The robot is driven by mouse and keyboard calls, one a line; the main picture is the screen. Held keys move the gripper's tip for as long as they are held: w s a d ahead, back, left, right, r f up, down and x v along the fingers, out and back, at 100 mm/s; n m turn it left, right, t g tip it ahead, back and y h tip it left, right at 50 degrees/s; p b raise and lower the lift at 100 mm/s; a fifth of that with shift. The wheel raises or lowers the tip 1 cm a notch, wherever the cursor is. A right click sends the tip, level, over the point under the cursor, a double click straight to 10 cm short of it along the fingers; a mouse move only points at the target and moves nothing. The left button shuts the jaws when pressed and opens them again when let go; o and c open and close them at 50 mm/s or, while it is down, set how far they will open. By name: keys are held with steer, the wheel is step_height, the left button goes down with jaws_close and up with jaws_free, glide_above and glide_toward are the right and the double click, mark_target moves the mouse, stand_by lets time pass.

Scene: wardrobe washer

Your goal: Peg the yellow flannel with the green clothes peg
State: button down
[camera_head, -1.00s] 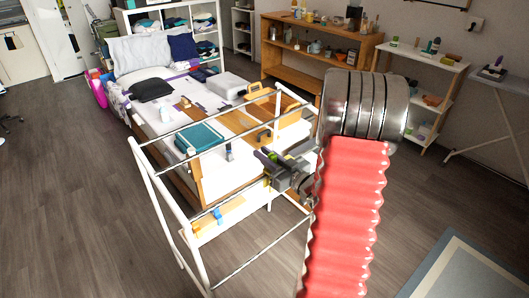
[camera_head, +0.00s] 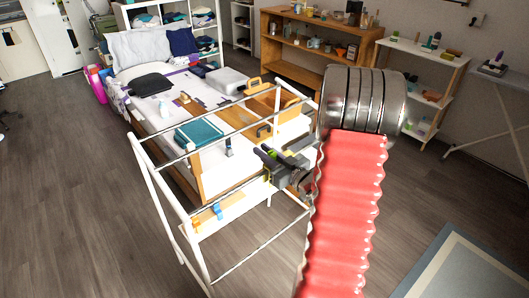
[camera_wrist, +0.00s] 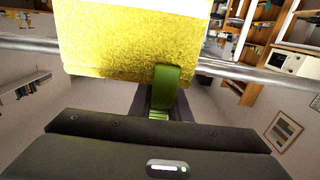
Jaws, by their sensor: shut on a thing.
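The yellow flannel (camera_wrist: 135,40) fills the upper middle of the wrist view, in front of a metal rail (camera_wrist: 255,75) of the drying rack. The green clothes peg (camera_wrist: 165,92) points up from my gripper (camera_wrist: 162,108), and its tip overlaps the flannel's lower edge. I cannot tell whether the peg's jaws are around the cloth or only in front of it. My gripper is shut on the peg. In the head view my gripper (camera_head: 264,158) is at the right part of the white drying rack (camera_head: 157,188); the flannel is not clearly visible there.
An orange peg (camera_head: 197,221) and a blue peg (camera_head: 218,210) are low on the rack's left part. A bed (camera_head: 150,125) stands behind the rack, with a teal folded cloth (camera_head: 199,133). Shelves line the back wall. The floor left of the rack is clear.

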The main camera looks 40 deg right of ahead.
steer(key=shift+f, duration=0.5)
steer(key=c, duration=1.6)
jaws_free()
steer(key=s, duration=1.3)
steer(key=shift+s+d, duration=0.1)
steer(key=shift+s, duration=0.3)
steer(key=shift+f, duration=0.1)
